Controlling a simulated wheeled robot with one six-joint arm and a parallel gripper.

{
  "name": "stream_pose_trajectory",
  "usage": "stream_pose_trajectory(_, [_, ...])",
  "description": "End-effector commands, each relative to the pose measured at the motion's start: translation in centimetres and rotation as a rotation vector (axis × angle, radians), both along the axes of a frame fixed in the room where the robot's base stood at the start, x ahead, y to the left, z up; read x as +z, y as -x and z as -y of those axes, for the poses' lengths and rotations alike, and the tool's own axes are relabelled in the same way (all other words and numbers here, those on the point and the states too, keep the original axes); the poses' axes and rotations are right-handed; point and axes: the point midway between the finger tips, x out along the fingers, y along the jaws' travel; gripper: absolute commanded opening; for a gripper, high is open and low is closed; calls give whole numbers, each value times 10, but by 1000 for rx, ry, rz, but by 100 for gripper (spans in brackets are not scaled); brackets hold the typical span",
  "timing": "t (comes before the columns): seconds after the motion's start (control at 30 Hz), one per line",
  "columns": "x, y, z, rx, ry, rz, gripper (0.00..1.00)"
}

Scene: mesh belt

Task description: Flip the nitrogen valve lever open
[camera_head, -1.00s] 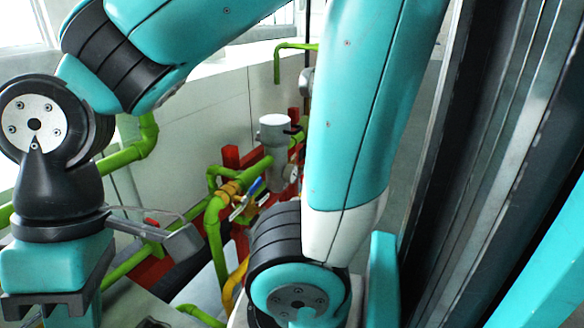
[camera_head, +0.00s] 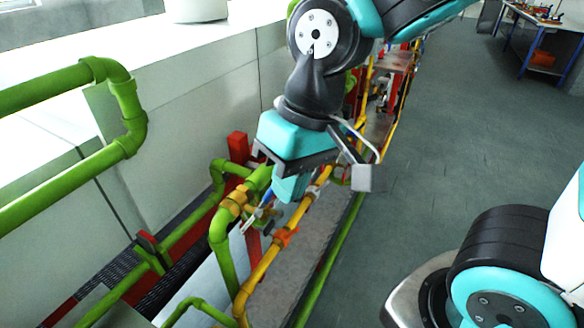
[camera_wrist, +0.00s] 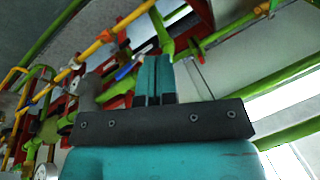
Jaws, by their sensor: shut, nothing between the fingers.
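A small lever with a blue grip (camera_head: 267,197) sits by a brass-coloured fitting (camera_head: 236,199) on the green pipe, left of my gripper. No label is readable, so I cannot tell whether it is the nitrogen valve. In the wrist view a blue lever (camera_wrist: 124,71) shows just left of the fingertips. My gripper (camera_head: 289,194) points down over the pipes, close to the lever and partly in front of this area. Its teal fingers (camera_wrist: 153,66) are together with nothing between them. Whether they touch the lever cannot be told.
A yellow pipe (camera_head: 262,272) with an orange fitting (camera_head: 285,237) runs below and right of my gripper. A red post (camera_head: 238,147) stands behind. A thick green pipe (camera_head: 131,112) bends at the left.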

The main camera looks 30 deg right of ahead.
Motion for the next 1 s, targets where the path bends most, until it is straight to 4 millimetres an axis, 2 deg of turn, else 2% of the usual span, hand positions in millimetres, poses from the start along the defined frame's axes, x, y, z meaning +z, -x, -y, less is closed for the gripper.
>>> stream_pose_trajectory(0.03, [9,-23,0,-146,49,-29,0])
stream_pose_trajectory(0.2, [8,-93,7,-717,197,-48,0])
stream_pose_trajectory(0.3, [5,-121,10,-981,248,-20,0])
stream_pose_trajectory(0.4, [2,-138,12,-1153,273,9,0])
stream_pose_trajectory(0.5, [-3,-145,13,-1236,282,25,0])
stream_pose_trajectory(0.67, [-21,-148,19,-1254,286,27,0])
stream_pose_trajectory(1.0, [-91,-156,31,-1249,288,23,0])
